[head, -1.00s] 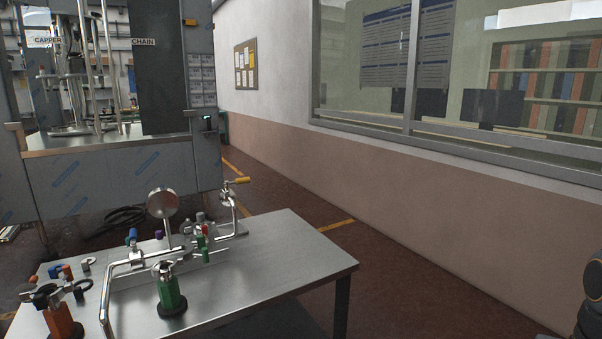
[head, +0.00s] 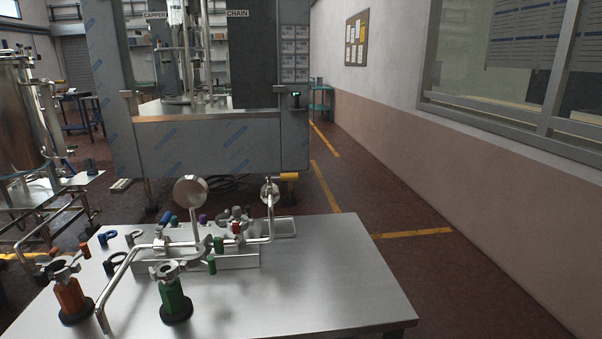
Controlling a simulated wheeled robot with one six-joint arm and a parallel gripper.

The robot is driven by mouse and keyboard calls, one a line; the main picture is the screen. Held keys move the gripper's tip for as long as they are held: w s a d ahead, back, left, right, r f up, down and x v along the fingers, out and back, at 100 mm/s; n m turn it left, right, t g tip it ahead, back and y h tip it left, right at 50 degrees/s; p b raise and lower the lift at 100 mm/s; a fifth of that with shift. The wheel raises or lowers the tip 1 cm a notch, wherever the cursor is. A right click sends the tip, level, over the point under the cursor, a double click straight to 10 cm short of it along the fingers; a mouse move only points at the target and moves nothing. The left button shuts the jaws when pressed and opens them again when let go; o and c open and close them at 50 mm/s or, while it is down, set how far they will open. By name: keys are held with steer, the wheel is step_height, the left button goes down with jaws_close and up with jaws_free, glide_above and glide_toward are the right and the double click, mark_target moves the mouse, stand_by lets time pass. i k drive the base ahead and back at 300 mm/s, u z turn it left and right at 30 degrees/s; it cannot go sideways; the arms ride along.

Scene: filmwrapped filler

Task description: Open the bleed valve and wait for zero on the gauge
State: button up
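A steel table (head: 350,290) stands in front of me with bent pipework (head: 120,275) on it. A round gauge (head: 190,189) stands on a stem above the pipe; its reading cannot be made out. A yellow-handled valve (head: 289,175) sits at the top of the right-hand pipe. Small green (head: 218,244) and red (head: 236,228) parts sit near the pipe's middle. I cannot tell which part is the bleed valve, or whether it is open. My gripper is not in view.
A green-bodied fitting (head: 175,298) and an orange-bodied one (head: 70,298) stand at the table's front left. Several small fittings lie behind them. A film-wrapped machine (head: 210,146) stands behind the table. The floor (head: 470,265) on the right is clear up to the wall.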

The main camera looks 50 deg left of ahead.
mark_target(291, 176)
steer(key=u, duration=0.45)
steer(key=i, duration=0.9)
steer(key=u, duration=1.1)
steer(key=i, duration=0.45)
steer(key=u, duration=0.3)
